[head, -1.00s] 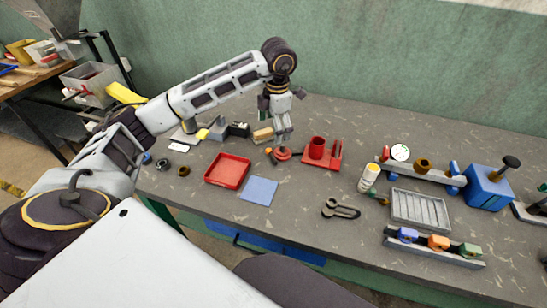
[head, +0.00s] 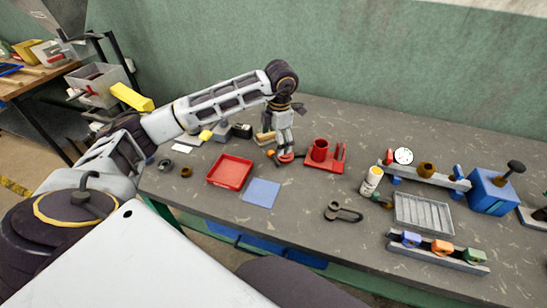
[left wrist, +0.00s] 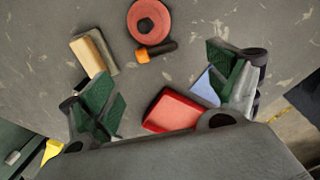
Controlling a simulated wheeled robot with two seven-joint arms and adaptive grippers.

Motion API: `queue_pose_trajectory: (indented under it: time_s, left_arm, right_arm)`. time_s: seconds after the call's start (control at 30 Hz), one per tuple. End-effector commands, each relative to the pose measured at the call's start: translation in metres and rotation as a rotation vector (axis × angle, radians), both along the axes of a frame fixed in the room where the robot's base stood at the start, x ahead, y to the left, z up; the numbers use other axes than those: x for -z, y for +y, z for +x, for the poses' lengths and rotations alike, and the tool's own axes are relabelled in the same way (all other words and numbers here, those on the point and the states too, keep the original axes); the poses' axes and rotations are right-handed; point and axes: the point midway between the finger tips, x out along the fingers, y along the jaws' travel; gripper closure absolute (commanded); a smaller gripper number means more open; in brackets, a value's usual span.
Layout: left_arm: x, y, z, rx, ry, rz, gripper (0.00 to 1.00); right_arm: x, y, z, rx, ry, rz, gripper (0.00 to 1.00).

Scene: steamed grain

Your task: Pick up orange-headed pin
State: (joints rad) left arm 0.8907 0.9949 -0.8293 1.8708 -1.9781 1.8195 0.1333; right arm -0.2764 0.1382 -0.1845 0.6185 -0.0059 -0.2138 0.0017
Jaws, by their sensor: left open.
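The orange-headed pin (left wrist: 157,51) lies on the grey table in the left wrist view, its orange head to the left and its dark shaft to the right. Its orange head also shows in the head view (head: 271,153), beside my gripper; the rest is hard to make out there. My left gripper (left wrist: 166,88) is open and empty, its green-padded fingers spread wide above the table. The pin lies beyond the fingertips, roughly between them across the picture. In the head view my left gripper (head: 285,150) is upright, close above the red disc. My right gripper is not in view.
The red ring-shaped disc (left wrist: 149,22) lies against or very near the pin. A tan block (left wrist: 90,54) is to its left. A red tray (head: 229,172), a blue mat (head: 261,193) and a red holder (head: 325,156) stand nearby. The table's front middle is mostly clear.

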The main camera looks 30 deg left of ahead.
Motion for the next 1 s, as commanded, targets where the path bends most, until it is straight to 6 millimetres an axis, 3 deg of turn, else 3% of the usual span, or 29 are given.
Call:
queue_pose_trajectory:
  time_s: [0.3,0.77,1.0]
  left_arm:
    - [0.034,0.003,0.002,0.001,0.001,0.0,0.11]
    - [0.039,0.004,0.002,0.001,0.0,0.0,0.11]
    - [0.055,0.006,0.005,0.0,0.003,0.001,0.11]
  right_arm:
    - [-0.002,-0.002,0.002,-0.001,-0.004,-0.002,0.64]
    - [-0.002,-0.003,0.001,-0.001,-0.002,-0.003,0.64]
    - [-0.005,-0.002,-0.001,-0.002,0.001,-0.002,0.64]
